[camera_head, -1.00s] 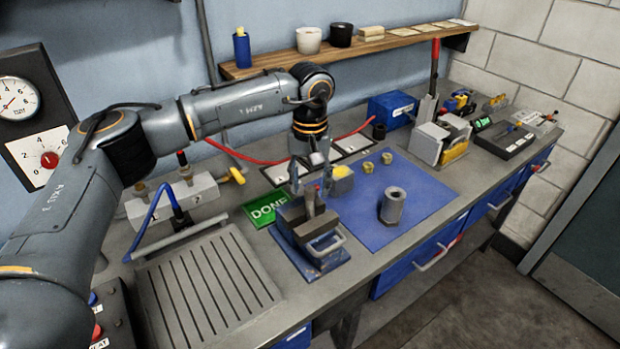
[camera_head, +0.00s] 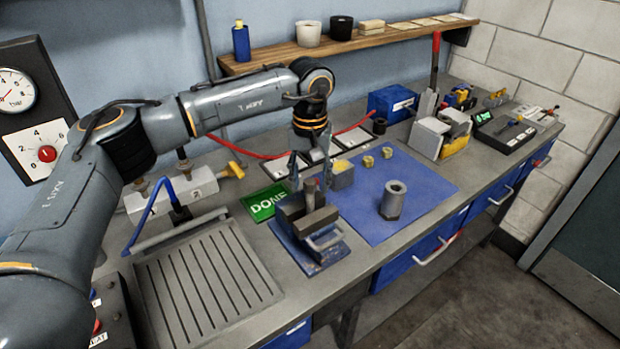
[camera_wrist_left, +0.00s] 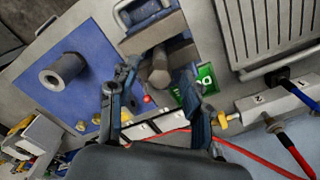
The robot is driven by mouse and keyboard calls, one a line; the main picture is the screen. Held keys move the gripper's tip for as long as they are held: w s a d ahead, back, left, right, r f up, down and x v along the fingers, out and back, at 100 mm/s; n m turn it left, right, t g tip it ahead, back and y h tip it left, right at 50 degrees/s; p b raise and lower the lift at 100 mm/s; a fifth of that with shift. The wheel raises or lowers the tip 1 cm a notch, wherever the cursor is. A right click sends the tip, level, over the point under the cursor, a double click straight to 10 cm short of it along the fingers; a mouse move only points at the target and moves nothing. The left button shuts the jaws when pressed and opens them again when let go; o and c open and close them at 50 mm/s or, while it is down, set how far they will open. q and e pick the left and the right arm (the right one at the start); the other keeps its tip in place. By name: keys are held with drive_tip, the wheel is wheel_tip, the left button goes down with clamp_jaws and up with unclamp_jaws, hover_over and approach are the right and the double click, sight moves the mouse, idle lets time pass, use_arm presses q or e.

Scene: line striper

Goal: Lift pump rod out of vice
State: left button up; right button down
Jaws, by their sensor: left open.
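The pump rod (camera_head: 311,190) stands upright in the vice (camera_head: 321,221), a dark metal clamp on a blue base. Its lower part is hidden between the jaws. My left gripper (camera_head: 308,173) is open, pointing down just above and behind the rod. In the left wrist view my left gripper (camera_wrist_left: 160,100) has its two fingers spread wide. The grey rod end (camera_wrist_left: 160,69) shows in the gap between them, towards the vice (camera_wrist_left: 150,28), with space on both sides. No contact is visible. My right gripper is not in view.
A grey hollow cylinder (camera_head: 394,201) stands on the blue mat (camera_head: 425,190) right of the vice, with small brass parts (camera_head: 367,161) behind. A green DONE plate (camera_head: 264,203) lies left of the vice. A ribbed tray (camera_head: 205,275) is at front left.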

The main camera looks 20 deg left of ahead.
use_arm(q)
clamp_jaws()
drive_tip(key=shift+r, duration=0.25)
drive_tip(key=shift+r+p, duration=0.85)
drive_tip(key=shift+r, duration=0.5)
drive_tip(key=shift+r+p, duration=1.2)
drive_tip(key=shift+r, duration=1)
